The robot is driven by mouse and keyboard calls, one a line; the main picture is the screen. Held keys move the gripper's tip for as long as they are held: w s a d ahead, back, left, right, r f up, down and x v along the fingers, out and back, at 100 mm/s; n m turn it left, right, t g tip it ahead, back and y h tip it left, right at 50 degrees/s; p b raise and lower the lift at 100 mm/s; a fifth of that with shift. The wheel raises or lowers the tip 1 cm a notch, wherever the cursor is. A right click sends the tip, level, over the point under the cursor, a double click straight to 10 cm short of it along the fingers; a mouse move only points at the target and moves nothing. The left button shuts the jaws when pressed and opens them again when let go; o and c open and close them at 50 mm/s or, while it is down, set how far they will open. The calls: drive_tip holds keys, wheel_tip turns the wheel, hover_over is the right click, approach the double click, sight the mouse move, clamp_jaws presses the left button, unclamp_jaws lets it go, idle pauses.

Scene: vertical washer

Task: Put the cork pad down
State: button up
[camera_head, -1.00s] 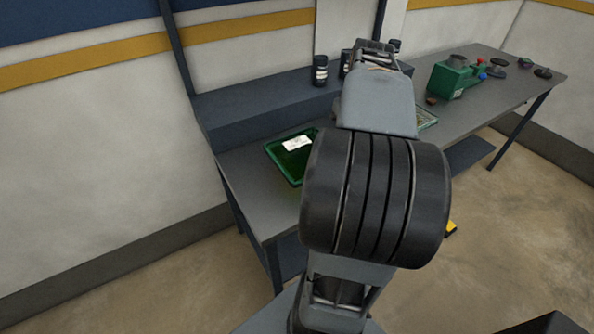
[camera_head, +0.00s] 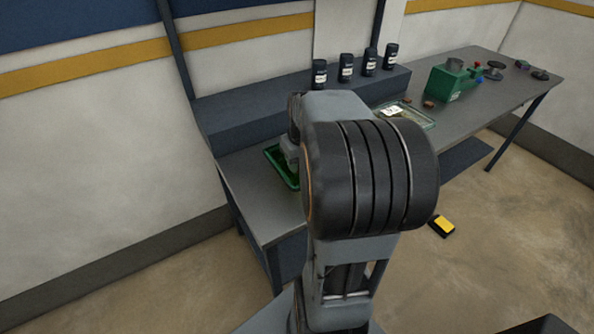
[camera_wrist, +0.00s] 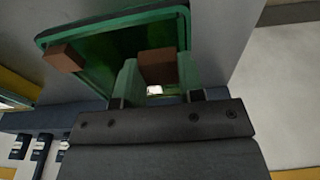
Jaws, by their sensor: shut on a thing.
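A brown block, which I take for the cork pad (camera_wrist: 157,64), sits between the two green fingers of my gripper (camera_wrist: 158,74) in the wrist view. The gripper is shut on it. The green tray (camera_wrist: 108,32) fills the area beyond the fingers, and the pad shows against its inside. Whether the pad touches the tray floor cannot be told. A second brown block (camera_wrist: 65,57) lies by the tray's left side. In the head view the tray (camera_head: 271,153) is partly hidden by my arm, and the pad and fingertips are hidden.
Several dark bottles (camera_head: 346,68) stand on the raised shelf behind. A second, glassy tray (camera_head: 414,116) with a white label lies to the right, near small brown pieces (camera_head: 428,104). A green machine (camera_head: 451,80) stands farther right. A yellow-topped item (camera_head: 443,226) lies on the floor.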

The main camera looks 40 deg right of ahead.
sight(298, 178)
drive_tip(key=shift+w+a+f, duration=0.1)
drive_tip(key=shift+a+f, duration=0.05)
drive_tip(key=shift+f, duration=0.8)
drive_tip(key=shift+w+a+f, duration=0.1)
drive_tip(key=shift+f, duration=0.85)
drive_tip(key=shift+f, duration=0.2)
drive_tip(key=o, duration=0.9)
drive_tip(key=shift+r, duration=0.1)
drive_tip(key=r, duration=0.3)
drive_tip(key=s+r, duration=0.1)
drive_tip(key=r, duration=0.7)
drive_tip(key=shift+s+a+r, duration=0.15)
drive_tip(key=shift+r, duration=0.1)
drive_tip(key=s+a+f+t, duration=0.1)
drive_tip(key=a, duration=0.5)
drive_tip(key=s+a+f+n+t, duration=0.1)
drive_tip(key=s+a+f, duration=0.1)
drive_tip(key=a, duration=0.4)
drive_tip(key=s+a+f, duration=0.1)
drive_tip(key=s+a, duration=0.1)
drive_tip(key=a, duration=0.4)
drive_tip(key=shift+s+f+n+t, duration=0.15)
drive_tip(key=shift+f+n+t, duration=0.15)
drive_tip(key=shift+t, duration=0.1)
